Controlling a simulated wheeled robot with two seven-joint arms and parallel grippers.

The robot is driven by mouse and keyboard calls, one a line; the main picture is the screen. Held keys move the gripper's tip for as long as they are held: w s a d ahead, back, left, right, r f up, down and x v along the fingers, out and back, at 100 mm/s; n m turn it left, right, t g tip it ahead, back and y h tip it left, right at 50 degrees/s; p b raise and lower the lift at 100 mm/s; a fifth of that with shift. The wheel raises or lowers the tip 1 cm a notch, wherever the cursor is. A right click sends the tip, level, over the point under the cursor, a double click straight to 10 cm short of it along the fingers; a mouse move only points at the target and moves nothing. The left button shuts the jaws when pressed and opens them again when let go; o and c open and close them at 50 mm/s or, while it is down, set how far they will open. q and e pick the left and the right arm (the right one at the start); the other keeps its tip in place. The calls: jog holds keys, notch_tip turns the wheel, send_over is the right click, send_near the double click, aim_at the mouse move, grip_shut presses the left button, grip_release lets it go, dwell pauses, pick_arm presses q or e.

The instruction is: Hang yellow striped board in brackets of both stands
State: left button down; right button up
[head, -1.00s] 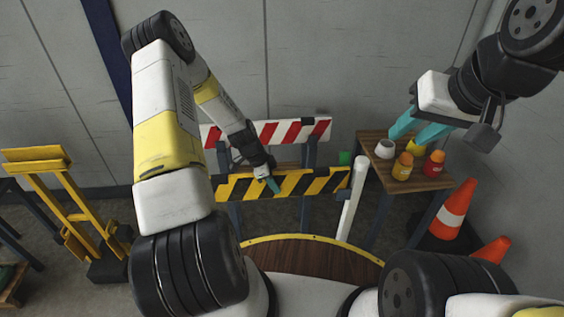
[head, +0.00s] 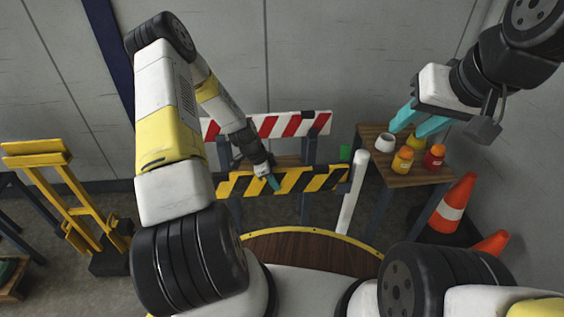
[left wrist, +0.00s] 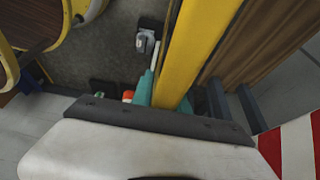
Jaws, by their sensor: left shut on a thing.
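The yellow and black striped board (head: 312,179) is held level in front of the two dark blue-grey stand posts, the left one (head: 224,155) and the right one (head: 308,152). My left gripper (head: 270,181) is shut on the board near its middle. In the left wrist view the board's yellow edge (left wrist: 198,45) runs between the teal fingers of the left gripper (left wrist: 165,90). I cannot make out the brackets or whether the board touches them. My right gripper (head: 421,122) is open and empty above the small table at right.
A red and white striped board (head: 270,127) is mounted higher on the stands. A white post (head: 352,195) stands by the striped board's right end. The small wooden table (head: 415,174) holds several pots. Orange cones (head: 455,203) stand at right, a yellow hand truck (head: 80,205) at left.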

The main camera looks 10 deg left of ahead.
pick_arm(q)
jog(key=c, duration=1.2)
grip_release()
jog(key=shift+f, duration=0.1)
jog(key=shift+v, duration=3.95)
